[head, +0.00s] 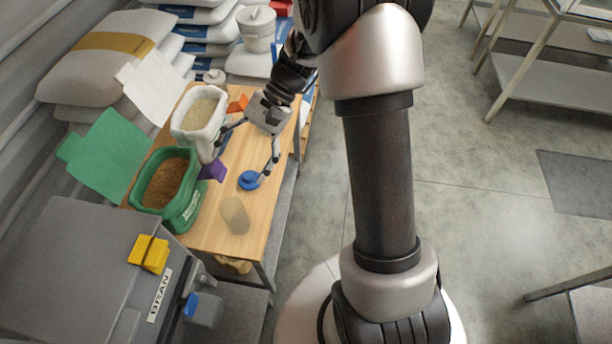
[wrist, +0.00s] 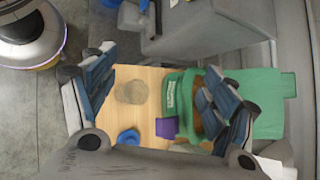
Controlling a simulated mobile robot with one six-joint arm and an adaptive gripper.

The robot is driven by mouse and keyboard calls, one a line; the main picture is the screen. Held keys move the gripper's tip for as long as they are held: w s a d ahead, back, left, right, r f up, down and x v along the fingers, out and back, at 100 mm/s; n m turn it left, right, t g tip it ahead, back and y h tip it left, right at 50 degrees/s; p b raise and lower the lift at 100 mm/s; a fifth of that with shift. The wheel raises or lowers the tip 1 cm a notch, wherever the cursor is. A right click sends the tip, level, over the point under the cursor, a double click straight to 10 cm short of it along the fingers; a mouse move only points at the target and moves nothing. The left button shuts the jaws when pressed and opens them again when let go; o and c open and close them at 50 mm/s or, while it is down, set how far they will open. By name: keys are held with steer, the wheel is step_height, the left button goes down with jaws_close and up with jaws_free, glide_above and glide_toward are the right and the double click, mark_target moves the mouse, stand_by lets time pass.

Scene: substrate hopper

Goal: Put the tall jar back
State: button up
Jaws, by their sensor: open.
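A translucent, brownish cylinder (head: 235,215), which looks like the tall jar, stands on the near part of the wooden bench (head: 262,212). It also shows in the wrist view (wrist: 131,92), between my spread fingers and left of centre. A round blue piece (head: 249,180), perhaps a lid, lies on the bench behind it; it shows in the wrist view too (wrist: 128,137). My gripper (head: 243,162) is open and empty above the bench. Its right finger in the head view appears close over the blue piece, apart from the jar. Whether they touch cannot be told.
A grey hopper labelled BRAN (head: 80,270) stands nearest. Stacked sacks (head: 112,52) fill the back left.

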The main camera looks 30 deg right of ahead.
steer(key=s+d+r+n+t+h, duration=0.2)
steer(key=s+r+n+t+h, duration=0.1)
steer(key=s+r, duration=0.4)
steer(key=s+d+r+n+t+h, duration=0.3)
steer(key=s+r+n+t+h, duration=0.1)
steer(key=s, duration=0.8)
step_height(320, 180, up, 3)
steer(key=shift+d+r+n+h, duration=0.1)
steer(key=shift+d+n+h, duration=0.1)
steer(key=shift+n+h, duration=0.65)
